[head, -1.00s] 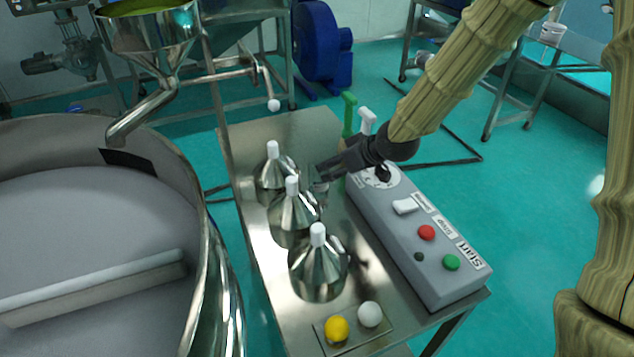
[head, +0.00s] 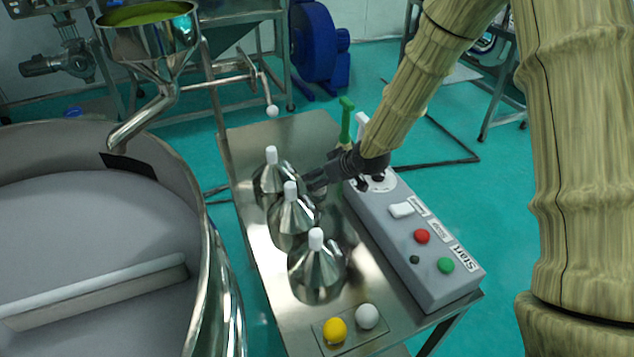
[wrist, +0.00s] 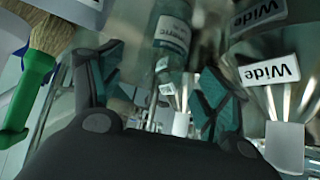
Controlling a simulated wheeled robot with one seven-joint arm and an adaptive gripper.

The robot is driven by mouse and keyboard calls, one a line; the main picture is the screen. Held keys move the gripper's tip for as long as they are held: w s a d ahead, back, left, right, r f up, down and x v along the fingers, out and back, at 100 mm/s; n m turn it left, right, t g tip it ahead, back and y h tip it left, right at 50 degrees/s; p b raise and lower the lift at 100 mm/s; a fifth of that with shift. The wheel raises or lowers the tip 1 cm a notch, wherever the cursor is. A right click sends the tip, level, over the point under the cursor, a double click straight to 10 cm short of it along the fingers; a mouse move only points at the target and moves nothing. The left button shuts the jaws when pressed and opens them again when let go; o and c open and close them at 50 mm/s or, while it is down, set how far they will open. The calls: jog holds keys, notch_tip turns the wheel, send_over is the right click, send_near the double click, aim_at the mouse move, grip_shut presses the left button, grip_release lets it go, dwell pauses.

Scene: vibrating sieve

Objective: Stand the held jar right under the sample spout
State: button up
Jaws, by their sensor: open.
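My gripper (head: 320,182) is open over the steel table, beside the cone-topped steel vessels. In the wrist view its two fingers (wrist: 158,90) stand apart. A clear glass jar with a white label (wrist: 172,34) shows between and beyond them; the fingers do not look closed on it. In the head view the jar is hidden or too small to make out. I cannot tell for certain which outlet is the sample spout. A hopper chute (head: 140,120) hangs over the round sieve.
Three cone-topped vessels (head: 317,272) with white caps line the steel table (head: 285,130). A grey control box (head: 415,240) stands right of them. A green-handled brush (head: 347,118) is behind my gripper. Yellow and white balls sit at the front. The round sieve (head: 90,240) is at left.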

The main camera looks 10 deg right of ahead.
jog(key=shift+p+x, duration=0.7)
jog(key=shift+x, duration=1.1)
jog(key=shift+c, duration=0.4)
jog(key=c, duration=1.1)
jog(key=shift+r, duration=0.1)
